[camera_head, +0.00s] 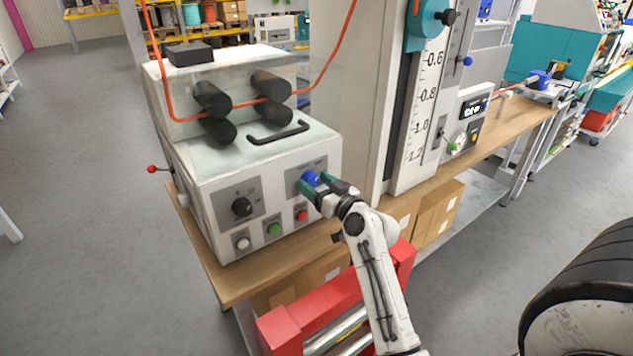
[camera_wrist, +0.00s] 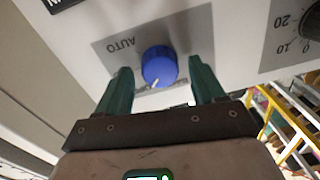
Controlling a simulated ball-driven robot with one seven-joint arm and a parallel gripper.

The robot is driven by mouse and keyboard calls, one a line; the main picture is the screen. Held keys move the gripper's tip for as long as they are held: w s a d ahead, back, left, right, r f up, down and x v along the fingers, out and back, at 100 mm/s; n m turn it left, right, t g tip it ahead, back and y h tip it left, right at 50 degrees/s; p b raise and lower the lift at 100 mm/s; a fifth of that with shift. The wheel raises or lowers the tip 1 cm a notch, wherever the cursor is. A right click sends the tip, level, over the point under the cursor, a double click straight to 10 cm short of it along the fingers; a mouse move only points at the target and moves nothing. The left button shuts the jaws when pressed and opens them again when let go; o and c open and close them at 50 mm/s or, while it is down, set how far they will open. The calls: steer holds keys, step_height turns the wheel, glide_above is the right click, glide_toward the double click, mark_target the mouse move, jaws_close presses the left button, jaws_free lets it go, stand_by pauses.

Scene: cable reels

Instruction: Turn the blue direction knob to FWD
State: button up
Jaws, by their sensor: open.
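The blue direction knob (camera_head: 311,178) sits on a grey plate on the front of the white machine. In the wrist view the knob (camera_wrist: 159,66) has a white pointer mark at its lower edge, and an upside-down AUTO label is above left of it. Lettering below the knob is too small and partly hidden to read. My gripper (camera_head: 316,185) is open, with its green fingers at the knob. In the wrist view my gripper (camera_wrist: 163,72) has one finger on each side of the knob, with gaps visible.
A black knob (camera_head: 242,206) is left of the blue one. White (camera_head: 243,243), green (camera_head: 273,229) and red (camera_head: 301,215) buttons lie below. An orange cable (camera_head: 245,103) runs between black rollers on top. The wooden bench (camera_head: 236,283) edge is below the machine.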

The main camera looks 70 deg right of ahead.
steer(key=shift+w, duration=0.1)
steer(key=shift+c, duration=0.3)
steer(key=c, duration=1)
steer(key=m, duration=0.4)
steer(key=shift+d+f+m+p, duration=0.1)
steer(key=shift+m+p, duration=0.25)
steer(key=shift+m, duration=2.05)
steer(key=o, duration=1.1)
steer(key=shift+c, duration=0.2)
